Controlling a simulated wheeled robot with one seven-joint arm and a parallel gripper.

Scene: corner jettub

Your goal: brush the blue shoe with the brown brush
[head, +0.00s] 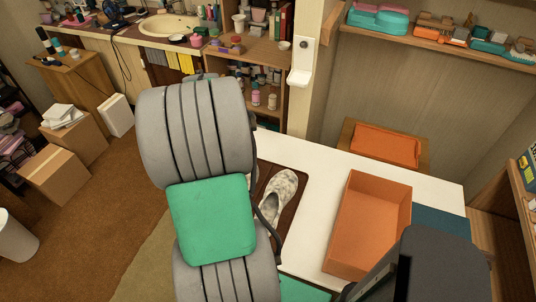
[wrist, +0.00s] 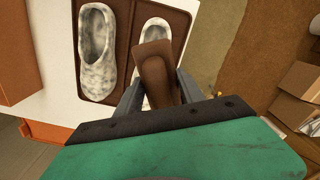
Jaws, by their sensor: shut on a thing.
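My gripper (wrist: 158,88) is shut on a brown brush (wrist: 154,68) in the wrist view. The brush overlaps one mottled white-grey shoe (wrist: 156,24) and hides its lower part; I cannot tell whether they touch. A second, matching shoe (wrist: 97,48) lies to the left of it, clear of the brush. Neither shoe looks blue. Both are on a dark brown tray (wrist: 121,35) on the white table. In the head view, one shoe (head: 278,200) shows beside my arm, and my arm hides the gripper, the brush and the other shoe.
An open orange box (head: 368,222) stands on the white table (head: 312,215), right of the tray. A blue mat (head: 441,224) lies at the table's right. Another orange container (head: 386,146) is behind the table. Cardboard boxes (head: 55,176) stand on the floor to the left.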

